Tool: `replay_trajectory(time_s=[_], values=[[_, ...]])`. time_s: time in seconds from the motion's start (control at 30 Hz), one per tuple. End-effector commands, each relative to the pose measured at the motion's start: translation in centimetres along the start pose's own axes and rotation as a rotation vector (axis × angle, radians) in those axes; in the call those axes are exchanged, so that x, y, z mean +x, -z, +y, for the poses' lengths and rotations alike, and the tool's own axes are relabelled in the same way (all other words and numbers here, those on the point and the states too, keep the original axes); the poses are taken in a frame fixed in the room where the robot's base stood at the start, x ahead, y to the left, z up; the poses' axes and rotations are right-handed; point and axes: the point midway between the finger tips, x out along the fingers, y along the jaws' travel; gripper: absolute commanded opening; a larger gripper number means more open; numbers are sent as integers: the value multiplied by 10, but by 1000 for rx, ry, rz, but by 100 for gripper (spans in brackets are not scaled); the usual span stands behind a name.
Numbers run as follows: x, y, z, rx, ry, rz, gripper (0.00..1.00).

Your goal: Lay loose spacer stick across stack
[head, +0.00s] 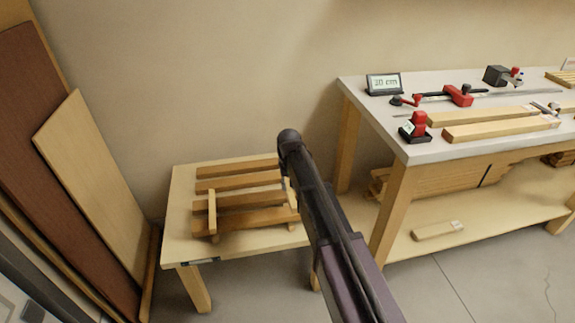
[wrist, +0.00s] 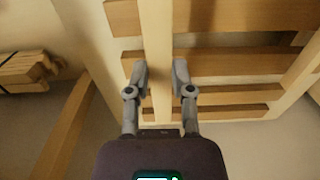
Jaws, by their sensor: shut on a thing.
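My gripper (wrist: 160,80) is shut on a pale spacer stick (wrist: 155,35), with one finger on each side of it in the wrist view. The stick runs lengthwise away from the fingers, over and across the stack's boards (wrist: 225,62). I cannot tell whether it touches them. In the head view the stack (head: 238,182) of several brown boards sits on a low table, and my arm hides most of the gripper at its right end. Another spacer stick (head: 212,213) lies across the boards near the left end; a pale stick at the right edge of the wrist view (wrist: 302,72) looks like the same one.
The low table (head: 180,235) has bare room at its front left. A workbench (head: 400,135) with red clamps (head: 458,95), light boards (head: 500,128) and a small display (head: 384,84) stands at right. Tall panels (head: 95,180) lean on the wall at left.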

Motion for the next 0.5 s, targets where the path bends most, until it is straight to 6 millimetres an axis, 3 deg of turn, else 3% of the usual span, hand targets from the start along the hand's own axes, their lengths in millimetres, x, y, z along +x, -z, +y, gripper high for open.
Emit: replay_trajectory(time_s=[0.03, 0.2, 0.5], values=[[-12, 15, 0, -1, 0, 0, 0], [-23, 37, 0, -4, 0, 0, 0], [-26, 45, 1, -5, 0, 0, 0]])
